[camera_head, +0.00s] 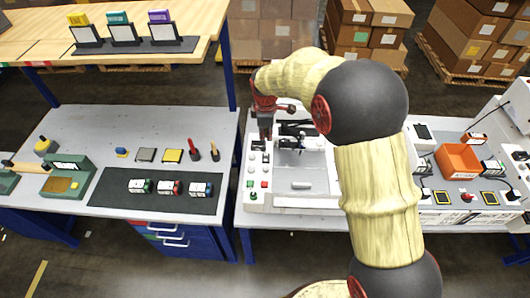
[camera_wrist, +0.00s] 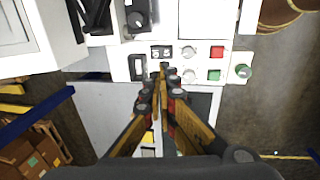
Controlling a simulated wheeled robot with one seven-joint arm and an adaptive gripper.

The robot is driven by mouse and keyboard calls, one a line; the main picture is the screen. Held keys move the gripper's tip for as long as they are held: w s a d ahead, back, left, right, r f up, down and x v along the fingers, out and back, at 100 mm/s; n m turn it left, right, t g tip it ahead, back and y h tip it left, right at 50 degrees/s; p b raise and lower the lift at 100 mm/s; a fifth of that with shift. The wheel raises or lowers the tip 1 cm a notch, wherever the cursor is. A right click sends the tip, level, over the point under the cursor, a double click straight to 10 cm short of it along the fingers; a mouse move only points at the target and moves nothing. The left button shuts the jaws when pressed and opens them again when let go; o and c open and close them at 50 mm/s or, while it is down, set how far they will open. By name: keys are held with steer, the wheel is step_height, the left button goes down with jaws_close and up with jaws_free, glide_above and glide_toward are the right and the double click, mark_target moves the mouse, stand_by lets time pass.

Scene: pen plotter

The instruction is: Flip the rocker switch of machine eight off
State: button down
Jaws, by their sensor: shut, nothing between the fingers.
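The white plotter (camera_head: 318,201) stands on the middle table, with a control panel (camera_head: 252,182) along its left side. In the wrist view the panel (camera_wrist: 202,65) shows a dark rocker-like switch (camera_wrist: 137,67), a small black-and-white display (camera_wrist: 161,52), two pale knobs, a red button (camera_wrist: 217,52) and a green button (camera_wrist: 213,75). I cannot tell the switch's position or read a machine number. My gripper (camera_wrist: 163,70) is shut and empty, its tips over the panel just right of the dark switch and below the display. It also shows in the head view (camera_head: 265,138), pointing down.
The left table (camera_head: 75,120) holds small devices on a dark mat (camera_head: 110,190). An orange bin (camera_head: 458,161) stands on the right. A shelf (camera_head: 140,60) overhangs the left table.

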mark_target(267, 156)
steer(key=shift+w+d+r+b, duration=0.1)
steer(key=shift+w+r+b, duration=0.1)
steer(key=shift+b, duration=0.1)
steer(key=f, duration=0.4)
steer(key=w+f, duration=0.1)
steer(key=f, duration=0.4)
steer(key=w+f, duration=0.1)
steer(key=f, duration=0.4)
steer(key=shift+p, duration=0.3)
steer(key=shift+w, duration=0.1)
